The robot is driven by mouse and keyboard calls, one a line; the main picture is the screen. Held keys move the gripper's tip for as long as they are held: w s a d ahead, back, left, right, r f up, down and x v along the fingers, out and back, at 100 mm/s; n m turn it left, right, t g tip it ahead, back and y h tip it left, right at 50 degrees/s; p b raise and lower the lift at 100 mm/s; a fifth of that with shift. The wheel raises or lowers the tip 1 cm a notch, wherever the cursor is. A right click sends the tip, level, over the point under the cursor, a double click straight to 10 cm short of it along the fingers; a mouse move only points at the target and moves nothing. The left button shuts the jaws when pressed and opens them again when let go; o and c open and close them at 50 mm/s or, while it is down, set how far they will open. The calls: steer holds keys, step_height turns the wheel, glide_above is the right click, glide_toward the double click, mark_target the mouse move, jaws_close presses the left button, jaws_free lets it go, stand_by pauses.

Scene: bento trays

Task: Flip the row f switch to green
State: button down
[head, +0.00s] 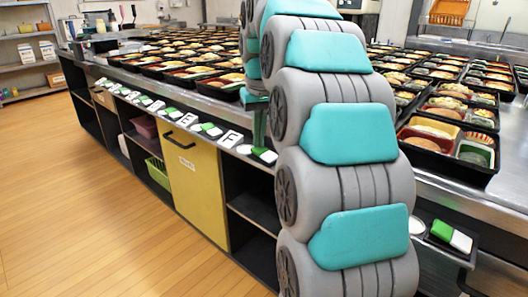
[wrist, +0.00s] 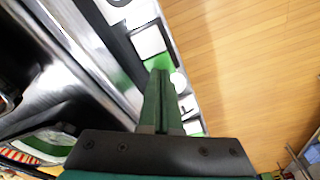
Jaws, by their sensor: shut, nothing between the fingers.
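The "F" card (head: 230,138) stands on the counter's front ledge in the head view. To its right are a white disc (head: 244,149) and the row f switch (head: 265,156), with a green half nearer the card and a white half beyond. In the wrist view the switch shows as a white half (wrist: 148,42) and a green half (wrist: 157,62). My gripper (wrist: 159,72) is shut and empty, its tips overlapping the green half's near edge. In the head view its green fingers (head: 259,127) point down above the switch, partly hidden by my arm. Contact cannot be told.
The "E" card (head: 187,119) and its green-and-white switch (head: 207,130) lie left along the ledge. Another switch (head: 450,238) lies right of my arm. Several filled bento trays (head: 440,163) cover the counter behind. The wooden floor (head: 90,200) in front is clear.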

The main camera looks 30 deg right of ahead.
mark_target(259, 149)
steer(key=shift+f, duration=0.45)
steer(key=shift+r+p, duration=1.35)
steer(key=shift+r, duration=2.25)
steer(key=s+a+f+g, duration=0.1)
steer(key=s+a+f, duration=0.4)
steer(key=s+f, duration=0.3)
steer(key=s+a+f+n+g, duration=0.1)
steer(key=s+a+f, duration=0.4)
steer(key=s, duration=0.9)
steer(key=s+a+f+n+g, duration=0.1)
steer(key=s+a+f, duration=0.4)
steer(key=s+f, duration=0.6)
steer(key=shift+g, duration=0.3)
